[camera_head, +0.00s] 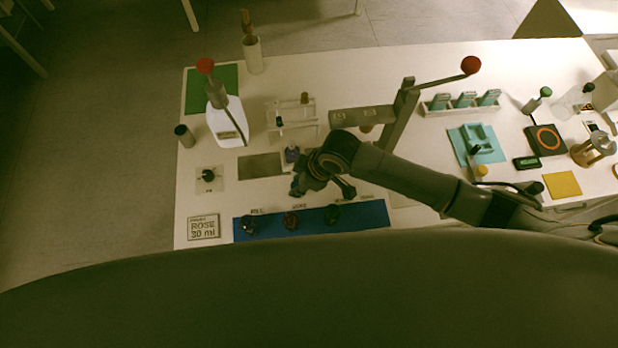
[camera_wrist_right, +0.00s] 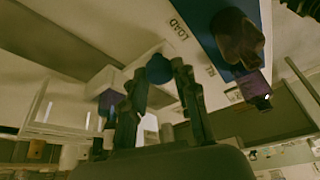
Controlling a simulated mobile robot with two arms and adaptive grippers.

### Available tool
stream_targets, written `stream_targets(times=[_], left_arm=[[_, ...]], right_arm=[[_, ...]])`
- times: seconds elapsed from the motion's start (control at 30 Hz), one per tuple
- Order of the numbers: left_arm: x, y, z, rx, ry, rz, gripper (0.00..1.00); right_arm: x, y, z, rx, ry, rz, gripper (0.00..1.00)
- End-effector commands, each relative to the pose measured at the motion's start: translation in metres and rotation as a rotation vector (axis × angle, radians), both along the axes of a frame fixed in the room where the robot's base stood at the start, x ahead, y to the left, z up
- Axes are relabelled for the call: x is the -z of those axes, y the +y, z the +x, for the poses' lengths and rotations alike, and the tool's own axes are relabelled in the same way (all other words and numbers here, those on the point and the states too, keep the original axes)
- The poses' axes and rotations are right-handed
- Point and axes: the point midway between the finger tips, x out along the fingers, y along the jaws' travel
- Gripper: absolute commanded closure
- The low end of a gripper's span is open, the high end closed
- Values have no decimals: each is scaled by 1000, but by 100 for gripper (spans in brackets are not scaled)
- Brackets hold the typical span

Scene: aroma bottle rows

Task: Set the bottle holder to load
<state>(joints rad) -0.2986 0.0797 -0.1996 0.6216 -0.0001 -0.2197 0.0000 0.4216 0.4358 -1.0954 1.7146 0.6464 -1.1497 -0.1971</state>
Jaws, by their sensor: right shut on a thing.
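My right gripper (camera_head: 300,186) is low over the work table, between the tube rack and the blue mat, and hides what lies under it. In the right wrist view, my right gripper (camera_wrist_right: 159,72) is shut on a round blue knob (camera_wrist_right: 159,69), with one finger on each side. Close beside the knob, a pale surface carries the word LOAD (camera_wrist_right: 178,28) and a second label, partly hidden. A small purple item (camera_head: 291,155) stands beside the gripper. The bottle holder itself is not clearly seen in the head view. My left gripper is not in view.
A blue mat (camera_head: 377,211) with several dark round items lies in front. A white tube rack (camera_head: 302,106) and a grey press with a red-knobbed lever (camera_head: 471,65) stand behind. A sign reading ROSE 30 ml (camera_head: 204,228) lies at the front left. My right arm crosses the table's middle.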

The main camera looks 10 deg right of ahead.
Motion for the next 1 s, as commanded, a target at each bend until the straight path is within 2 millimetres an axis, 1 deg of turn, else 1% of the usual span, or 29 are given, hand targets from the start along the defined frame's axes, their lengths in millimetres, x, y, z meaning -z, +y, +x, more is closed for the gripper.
stream_targets(times=[0.17, 0.2, 0.27, 0.3, 0.57, 0.67, 0.77, 0.87, 1.0], left_arm=[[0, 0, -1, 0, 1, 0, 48], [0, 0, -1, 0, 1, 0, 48], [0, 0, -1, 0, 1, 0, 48], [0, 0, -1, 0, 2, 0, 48], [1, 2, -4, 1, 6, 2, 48], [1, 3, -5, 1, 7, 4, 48], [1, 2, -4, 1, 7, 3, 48], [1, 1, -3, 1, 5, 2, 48], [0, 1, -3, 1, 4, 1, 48]], right_arm=[[1, -1, 0, 0, 1, -2, 100], [1, -1, 0, 0, 1, -2, 65], [1, -1, 0, 0, 1, -2, 53], [1, -1, 0, 0, 1, -2, 48], [0, -1, 0, 0, 0, -1, 48], [-4, -3, 0, 0, -1, 0, 48], [-15, -7, -1, 1, -2, 0, 48], [-33, -14, -4, -1, -4, 1, 48], [-62, -25, -8, 0, -5, -1, 48]])
